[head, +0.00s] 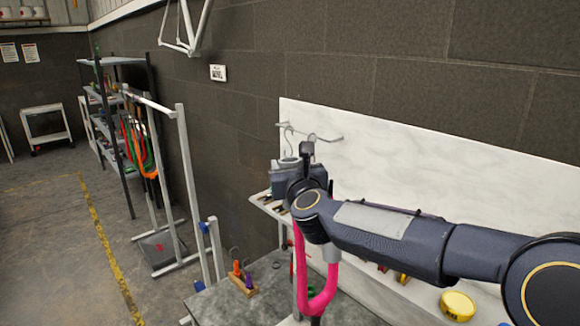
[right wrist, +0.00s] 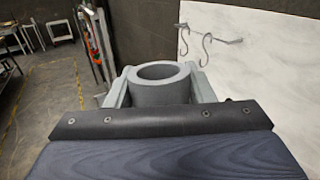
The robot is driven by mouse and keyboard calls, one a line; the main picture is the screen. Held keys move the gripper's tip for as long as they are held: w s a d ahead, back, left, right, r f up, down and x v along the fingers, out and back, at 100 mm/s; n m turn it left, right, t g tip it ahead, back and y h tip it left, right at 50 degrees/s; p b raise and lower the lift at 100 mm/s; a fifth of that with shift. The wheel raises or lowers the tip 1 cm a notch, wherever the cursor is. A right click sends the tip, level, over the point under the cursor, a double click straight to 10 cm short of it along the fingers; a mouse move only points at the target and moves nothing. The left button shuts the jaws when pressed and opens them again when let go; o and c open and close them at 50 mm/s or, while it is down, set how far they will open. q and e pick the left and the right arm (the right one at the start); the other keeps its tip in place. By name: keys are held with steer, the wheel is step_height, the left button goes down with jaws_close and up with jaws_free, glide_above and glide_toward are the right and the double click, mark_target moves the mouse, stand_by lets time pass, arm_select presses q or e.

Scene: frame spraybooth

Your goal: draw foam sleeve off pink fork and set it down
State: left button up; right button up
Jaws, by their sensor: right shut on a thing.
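My right gripper (head: 284,172) is shut on a grey foam sleeve, seen as a hollow cylinder (right wrist: 163,82) between the two fingers in the right wrist view. No pink shows in its open upper end. In the head view the sleeve is mostly hidden by the gripper and wrist. The pink fork (head: 318,303) stands below with its legs pointing up, its left leg passing up behind my wrist. A grey piece (head: 331,252) covers the top of its right leg. I cannot tell whether the held sleeve is clear of the left leg. My left gripper is out of view.
A white board (head: 400,165) with metal hooks (head: 312,136) stands close behind the gripper. A grey bench (head: 225,300) holds a wooden block with coloured tools (head: 243,284). A white rack (head: 183,175) stands left on open floor.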

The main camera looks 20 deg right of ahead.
step_height(320, 180, up, 4)
steer(key=shift+f+p, duration=0.1)
steer(key=shift+p, duration=1.1)
steer(key=shift+r+p, duration=0.4)
steer(key=shift+r, duration=1.6)
steer(key=shift+a, duration=0.1)
steer(key=s+a, duration=0.2)
steer(key=a, duration=0.5)
steer(key=shift+s+a, duration=0.25)
steer(key=shift+s, duration=0.1)
